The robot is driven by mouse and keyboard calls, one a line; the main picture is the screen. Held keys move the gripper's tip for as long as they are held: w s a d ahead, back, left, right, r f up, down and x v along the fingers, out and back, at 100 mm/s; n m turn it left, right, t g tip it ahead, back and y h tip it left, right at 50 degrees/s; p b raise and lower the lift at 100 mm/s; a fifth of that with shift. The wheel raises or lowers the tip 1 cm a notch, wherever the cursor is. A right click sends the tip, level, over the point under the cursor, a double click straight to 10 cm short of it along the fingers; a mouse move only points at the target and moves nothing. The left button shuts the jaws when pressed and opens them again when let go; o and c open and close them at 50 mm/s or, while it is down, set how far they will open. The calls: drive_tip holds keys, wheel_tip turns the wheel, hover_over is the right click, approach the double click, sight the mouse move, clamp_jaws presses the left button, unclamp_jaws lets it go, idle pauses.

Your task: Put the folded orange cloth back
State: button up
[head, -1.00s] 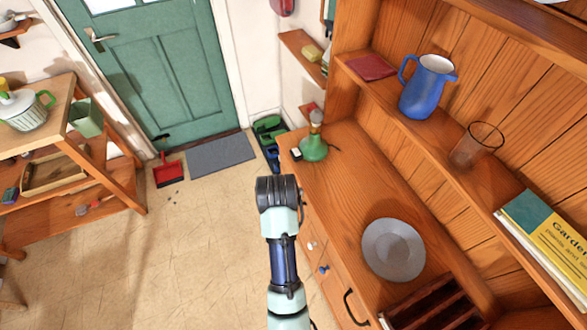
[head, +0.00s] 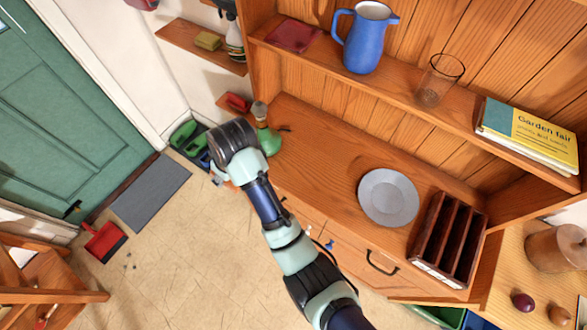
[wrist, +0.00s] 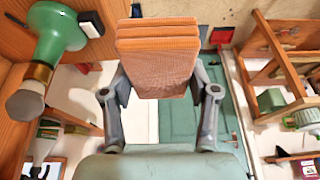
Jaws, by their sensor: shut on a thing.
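The folded orange cloth (wrist: 157,52) is a thick stack of several layers in the upper middle of the wrist view. My gripper (wrist: 159,88) is shut on it, with one finger on each side. The cloth is up in the air, with the green door and floor things behind it. In the head view my wrist is over the left end of the wooden hutch counter (head: 310,165), near the green bottle. The fingers and the cloth are hidden there behind my arm.
A green bottle (head: 268,138) stands at the counter's left end, close to my wrist. A grey plate (head: 388,197) and a dark rack (head: 447,240) stand further right. The shelf above holds a red flat item (head: 295,36), blue jug (head: 366,40), glass (head: 438,82) and books (head: 528,130).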

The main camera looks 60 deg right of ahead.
drive_tip(key=s+d+r+b, duration=0.1)
drive_tip(key=s+d, duration=0.3)
drive_tip(key=d, duration=0.4)
drive_tip(key=s+d, duration=0.4)
drive_tip(key=d, duration=0.4)
drive_tip(key=r, duration=0.2)
hover_over(318, 170)
drive_tip(key=s, duration=0.1)
wheel_tip(318, 170, down, 20)
drive_tip(key=b, duration=0.4)
drive_tip(key=shift+s+b, duration=0.1)
drive_tip(key=shift+b, duration=0.3)
drive_tip(key=shift+f, duration=0.1)
drive_tip(key=shift+f, duration=0.15)
drive_tip(key=o, duration=1.1)
